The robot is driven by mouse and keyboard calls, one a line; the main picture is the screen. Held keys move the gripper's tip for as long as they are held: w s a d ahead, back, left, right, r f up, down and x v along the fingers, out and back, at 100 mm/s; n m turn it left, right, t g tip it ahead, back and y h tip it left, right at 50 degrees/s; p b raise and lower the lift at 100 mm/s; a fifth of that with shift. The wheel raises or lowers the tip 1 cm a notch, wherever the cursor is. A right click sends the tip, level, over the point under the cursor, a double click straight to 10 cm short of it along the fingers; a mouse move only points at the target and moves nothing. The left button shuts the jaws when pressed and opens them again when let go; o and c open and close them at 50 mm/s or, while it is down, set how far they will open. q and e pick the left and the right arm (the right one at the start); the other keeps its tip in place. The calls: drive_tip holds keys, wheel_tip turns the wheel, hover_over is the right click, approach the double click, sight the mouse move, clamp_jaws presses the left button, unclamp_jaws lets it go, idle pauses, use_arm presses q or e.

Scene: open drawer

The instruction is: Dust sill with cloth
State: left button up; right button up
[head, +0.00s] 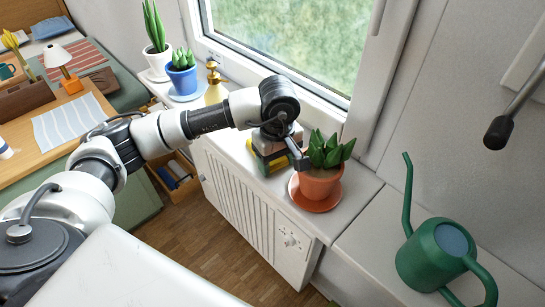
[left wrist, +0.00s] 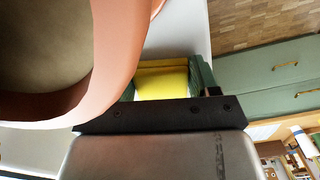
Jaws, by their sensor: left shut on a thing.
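My left gripper (head: 270,158) is low over the white window sill (head: 232,112), shut on a yellow cloth (head: 250,147). In the left wrist view the cloth (left wrist: 163,82) shows as a bright yellow patch between dark green parts, just beyond the black gripper body. The gripper mostly hides the cloth in the head view. A terracotta pot with a green plant (head: 320,180) stands on an orange saucer (head: 315,205) just right of the gripper. The pot rim (left wrist: 115,70) looms very near in the left wrist view. My right gripper is not in view.
A gold spray bottle (head: 215,85), a blue pot (head: 183,80) and a white pot (head: 158,62) stand farther along the sill. A green watering can (head: 435,255) stands at the right. The window (head: 300,35) is behind; a white radiator (head: 250,195) is below.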

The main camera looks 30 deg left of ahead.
use_arm(q)
drive_tip(key=shift+w+d+b, duration=0.3)
drive_tip(key=shift+w+b, duration=0.15)
drive_tip(key=shift+w, duration=0.4)
drive_tip(key=shift+w+d+b, duration=0.3)
drive_tip(key=shift+w+b, duration=0.2)
drive_tip(key=shift+w, duration=0.4)
drive_tip(key=shift+w+d+b, duration=0.3)
drive_tip(key=shift+w+b, duration=0.15)
drive_tip(key=shift+w, duration=0.4)
drive_tip(key=shift+w+d+r, duration=0.1)
drive_tip(key=shift+w+d, duration=0.1)
drive_tip(key=shift+w, duration=0.45)
drive_tip(key=shift+s+d+b, duration=0.2)
drive_tip(key=shift+d, duration=0.3)
drive_tip(key=shift+s+d+b, duration=0.15)
drive_tip(key=shift+d+b, duration=0.05)
drive_tip(key=shift+d, duration=0.4)
drive_tip(key=shift+s+a, duration=0.3)
drive_tip(key=shift+s, duration=0.55)
drive_tip(key=shift+s+a, duration=0.3)
drive_tip(key=shift+s, duration=0.55)
drive_tip(key=shift+s+a+b, duration=0.3)
drive_tip(key=shift+s, duration=0.55)
drive_tip(key=shift+s+a+b, duration=0.25)
drive_tip(key=shift+s+b, duration=0.05)
drive_tip(key=shift+s, duration=0.55)
drive_tip(key=shift+r+p, duration=1.2)
drive_tip(key=shift+r, duration=1.75)
